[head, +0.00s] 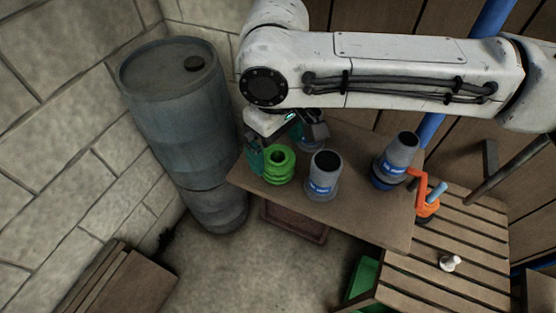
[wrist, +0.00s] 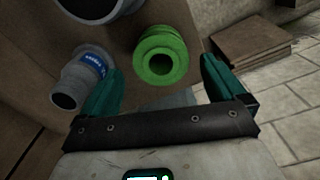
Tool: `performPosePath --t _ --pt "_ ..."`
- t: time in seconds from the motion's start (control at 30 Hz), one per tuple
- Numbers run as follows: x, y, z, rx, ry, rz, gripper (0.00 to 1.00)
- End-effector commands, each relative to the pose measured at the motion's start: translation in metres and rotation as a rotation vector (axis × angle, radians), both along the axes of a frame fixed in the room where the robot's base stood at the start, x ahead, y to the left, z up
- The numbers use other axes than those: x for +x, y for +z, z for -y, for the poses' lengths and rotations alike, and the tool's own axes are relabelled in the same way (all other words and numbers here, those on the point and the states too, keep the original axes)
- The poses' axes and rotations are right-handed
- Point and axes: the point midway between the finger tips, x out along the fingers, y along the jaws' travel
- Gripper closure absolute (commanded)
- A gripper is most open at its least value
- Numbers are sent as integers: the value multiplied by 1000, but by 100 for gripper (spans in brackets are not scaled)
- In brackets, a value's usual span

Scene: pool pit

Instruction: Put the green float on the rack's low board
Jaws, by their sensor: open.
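The green float (head: 281,166), a ribbed ring-like piece with a hole, stands on the left part of a wooden board (head: 355,215). In the wrist view the float (wrist: 161,56) sits ahead, between the lines of my two teal fingers. My gripper (wrist: 160,84) is open, with nothing held. In the head view one teal finger of my gripper (head: 268,140) is just left of the float; the other is mostly hidden. Whether a finger touches the float cannot be told. Which surface is the rack's low board is unclear; a slatted wooden surface (head: 445,285) lies at the right.
A grey fitting with a blue label (head: 325,176) stands right of the float. Another (head: 402,153) stands farther right, near an orange crank (head: 422,192). A small white piece (head: 449,262) lies on the slats. A large blue-grey barrel (head: 180,110) stands left.

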Motion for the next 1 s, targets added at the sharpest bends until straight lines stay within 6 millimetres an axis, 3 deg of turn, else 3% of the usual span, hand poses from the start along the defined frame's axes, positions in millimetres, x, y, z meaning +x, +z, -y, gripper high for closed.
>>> performPosePath --t 0.2,0.5,1.0 --pt "-3 -28 1 0 -1 0 3" --pt "-2 -34 1 0 -1 0 3" --pt "-2 -33 1 0 -1 0 50"
